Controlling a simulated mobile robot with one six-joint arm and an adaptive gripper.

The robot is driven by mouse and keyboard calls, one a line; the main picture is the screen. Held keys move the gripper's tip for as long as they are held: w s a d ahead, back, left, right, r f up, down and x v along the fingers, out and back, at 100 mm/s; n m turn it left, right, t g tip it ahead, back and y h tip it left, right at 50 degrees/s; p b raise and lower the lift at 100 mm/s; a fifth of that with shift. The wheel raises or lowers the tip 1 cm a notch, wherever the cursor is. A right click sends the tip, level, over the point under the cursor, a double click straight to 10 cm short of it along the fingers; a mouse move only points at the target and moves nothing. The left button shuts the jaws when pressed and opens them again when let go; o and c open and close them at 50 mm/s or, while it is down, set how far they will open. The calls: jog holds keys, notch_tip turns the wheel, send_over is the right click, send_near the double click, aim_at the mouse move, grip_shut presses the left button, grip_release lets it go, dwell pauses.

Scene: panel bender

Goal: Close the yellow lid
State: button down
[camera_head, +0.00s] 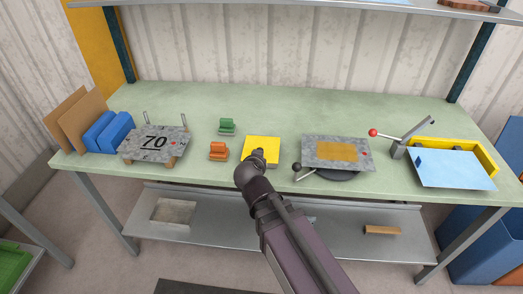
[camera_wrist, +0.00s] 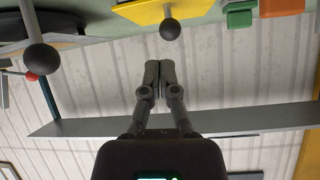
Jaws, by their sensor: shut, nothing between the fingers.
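The yellow lid (camera_head: 266,144) is a square plate near the middle of the bench top. In the wrist view, which is upside down, part of the yellow lid (camera_wrist: 140,12) shows at the top edge with a dark ball knob (camera_wrist: 169,29). I cannot tell whether the lid is fully down. My gripper (camera_wrist: 158,68) is shut and empty, apart from the knob in the wrist view. In the head view my arm reaches to the lid's front edge and covers part of it; the fingers are not clear there.
Left of the lid are orange (camera_head: 218,152) and green (camera_head: 227,127) blocks and a grey "70" plate (camera_head: 140,148). To the right are a speckled plate (camera_head: 312,145), a black-ball lever (camera_head: 297,167), a red-knob lever (camera_head: 373,132) and a yellow bin (camera_head: 486,157). The bench back is clear.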

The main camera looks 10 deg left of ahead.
jog(key=shift+s+f, duration=0.25)
jog(key=shift+s, duration=0.7)
jog(key=shift+s, duration=0.1)
